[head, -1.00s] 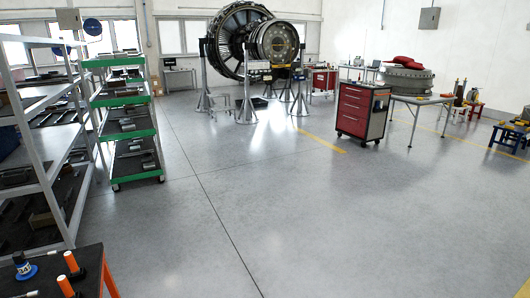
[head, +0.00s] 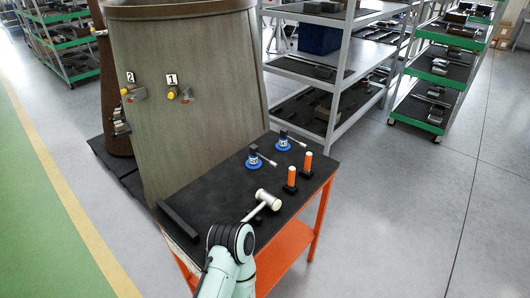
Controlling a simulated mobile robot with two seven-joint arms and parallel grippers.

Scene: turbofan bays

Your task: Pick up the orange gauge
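Two upright orange cylinders stand in black bases on the right part of a black-topped table: a front orange cylinder (head: 292,177) and a back orange cylinder (head: 308,161). They look alike, and I cannot tell which is the orange gauge. The table (head: 222,185) has an orange frame. One of my arms comes in at the bottom and its rounded joint covers the table's front corner. Neither gripper shows, and both cylinders stand free of my arm.
A white-headed mallet (head: 268,199) lies nearer the arm, beside a dark bar (head: 180,222). A tall curved panel (head: 190,95) rises behind. Grey shelving (head: 345,75) stands beyond; floor at right is clear.

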